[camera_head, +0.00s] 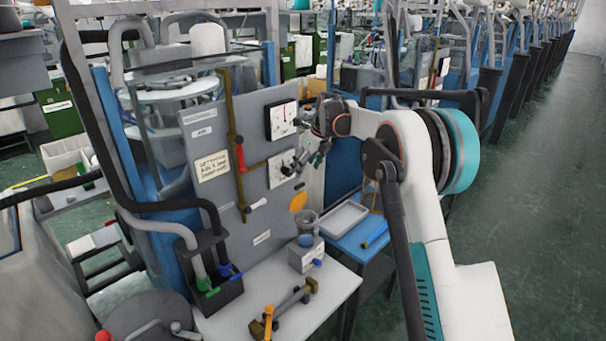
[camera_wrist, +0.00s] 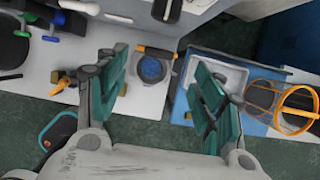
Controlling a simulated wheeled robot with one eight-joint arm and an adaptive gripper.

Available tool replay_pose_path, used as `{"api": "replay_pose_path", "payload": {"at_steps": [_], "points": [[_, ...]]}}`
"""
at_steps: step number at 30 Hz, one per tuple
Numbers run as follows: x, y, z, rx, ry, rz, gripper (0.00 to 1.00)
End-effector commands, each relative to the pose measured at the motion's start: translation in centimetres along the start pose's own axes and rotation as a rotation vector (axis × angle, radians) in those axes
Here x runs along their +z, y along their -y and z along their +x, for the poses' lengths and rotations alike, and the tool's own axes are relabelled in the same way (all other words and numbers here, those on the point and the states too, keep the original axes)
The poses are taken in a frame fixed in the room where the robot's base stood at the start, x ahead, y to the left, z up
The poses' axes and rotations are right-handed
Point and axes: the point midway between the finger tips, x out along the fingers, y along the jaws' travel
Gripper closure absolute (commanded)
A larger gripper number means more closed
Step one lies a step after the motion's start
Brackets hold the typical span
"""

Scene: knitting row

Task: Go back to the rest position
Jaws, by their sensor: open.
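My gripper (camera_head: 303,160) is raised in front of the grey upright panel (camera_head: 200,150), close to its two dial gauges, in the head view. I cannot tell from this view whether it touches the panel. In the wrist view my gripper (camera_wrist: 158,66) has its two green-padded fingers spread wide apart, with nothing between them. A cup with blue contents (camera_wrist: 152,69) shows beyond the gap, on the bench below. The same cup (camera_head: 306,238) stands on a small grey box in the head view. My arm reaches in from the right and hides part of the panel's right side.
The white bench (camera_head: 225,325) holds a brass fitting (camera_head: 291,308) and a black holder (camera_head: 213,275) with hoses. A white tray (camera_head: 343,218) sits on a blue stand beside a wire basket with an orange ring (camera_wrist: 298,108). The aisle floor (camera_head: 530,180) at the right is clear.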

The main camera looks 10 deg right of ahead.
Motion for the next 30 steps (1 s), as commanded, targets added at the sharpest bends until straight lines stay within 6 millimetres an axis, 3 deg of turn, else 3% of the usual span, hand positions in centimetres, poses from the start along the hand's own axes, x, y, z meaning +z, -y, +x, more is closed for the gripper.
{"api": "replay_pose_path", "payload": {"at_steps": [17, 23, 30], "points": [[-0.3, -0.4, -1.8, -0.006, 0.002, -0.043, 0.38], [-2.0, -2.5, -6.5, -0.041, 0.005, -0.275, 0.38], [-5.9, -6.1, -12.6, -0.098, -0.005, -0.637, 0.38]]}}
